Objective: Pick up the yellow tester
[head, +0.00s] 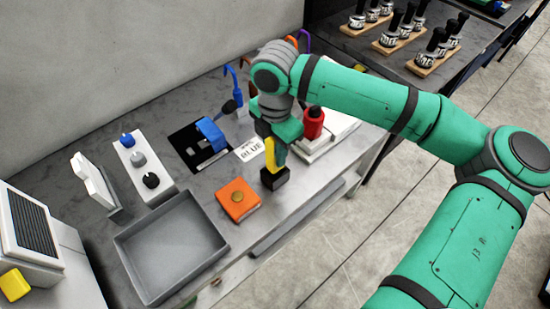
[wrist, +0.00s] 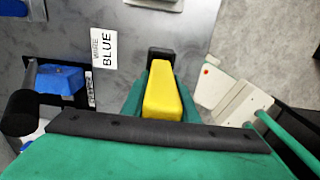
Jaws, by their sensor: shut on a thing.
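The yellow tester (head: 270,153) is a slim yellow piece held upright in my gripper (head: 274,148), above the bench near its front edge. A black block (head: 274,178) shows at its lower end. In the wrist view, the yellow tester (wrist: 162,92) sits between the green fingers of my gripper (wrist: 160,88), which are shut on it. A black end (wrist: 161,55) shows beyond it. The head view does not clearly show whether its lower end touches the bench.
An orange box (head: 238,199) and a grey tray (head: 172,245) lie to the left. A WIRE BLUE label (head: 250,149), a blue part (head: 211,132) on a black plate and a red-topped item (head: 313,123) are close by. A knob panel (head: 144,168) stands further left.

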